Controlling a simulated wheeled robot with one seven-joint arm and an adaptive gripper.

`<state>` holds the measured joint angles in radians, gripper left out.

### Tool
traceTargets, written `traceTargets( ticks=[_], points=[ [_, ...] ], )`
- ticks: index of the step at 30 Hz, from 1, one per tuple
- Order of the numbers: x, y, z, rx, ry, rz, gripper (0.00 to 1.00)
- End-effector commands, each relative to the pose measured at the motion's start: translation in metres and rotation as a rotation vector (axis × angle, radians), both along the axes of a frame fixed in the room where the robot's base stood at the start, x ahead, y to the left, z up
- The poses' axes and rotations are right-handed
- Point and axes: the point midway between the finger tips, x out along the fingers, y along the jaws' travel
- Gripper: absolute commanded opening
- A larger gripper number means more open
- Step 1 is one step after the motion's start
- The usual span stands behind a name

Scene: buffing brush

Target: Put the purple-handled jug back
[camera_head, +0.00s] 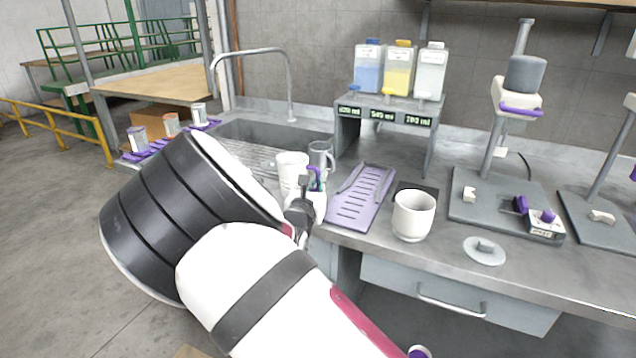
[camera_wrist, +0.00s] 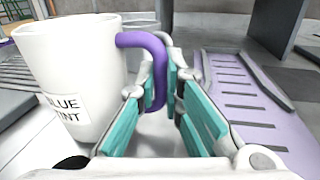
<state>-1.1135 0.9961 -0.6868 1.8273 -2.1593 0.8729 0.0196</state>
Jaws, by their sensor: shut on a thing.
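The white jug (camera_wrist: 75,75) with a purple handle (camera_wrist: 156,62) stands out at the left in the wrist view, upright, its label partly reading "BLUE". In the head view the jug (camera_head: 291,168) is beside my gripper (camera_head: 312,186), near the sink's right end. My gripper (camera_wrist: 165,90) has its teal-padded fingers on either side of the handle and is shut on it. The head view does not clearly show whether the jug's base touches the counter; its lower part is hidden by my arm.
A white mug (camera_head: 413,214) is farther right. A dispenser stand (camera_head: 388,108) holds several bottles. The sink (camera_head: 262,135) is left, with small cans (camera_head: 171,124) beyond.

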Motion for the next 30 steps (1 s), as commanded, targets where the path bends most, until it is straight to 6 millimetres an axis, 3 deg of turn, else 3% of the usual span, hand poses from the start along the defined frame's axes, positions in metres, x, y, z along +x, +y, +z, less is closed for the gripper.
traceTargets(
  ticks=[5,6,8,20,30],
  points=[
    [0.000,0.000,-0.004,0.000,-0.001,0.000,0.00],
    [0.000,0.000,-0.004,-0.001,0.000,0.000,0.17],
    [0.000,0.000,-0.004,-0.001,0.000,0.000,0.28],
    [-0.003,0.001,0.001,0.000,0.001,0.001,0.28],
    [-0.064,0.011,0.000,-0.001,0.003,0.002,0.28]
  ],
)
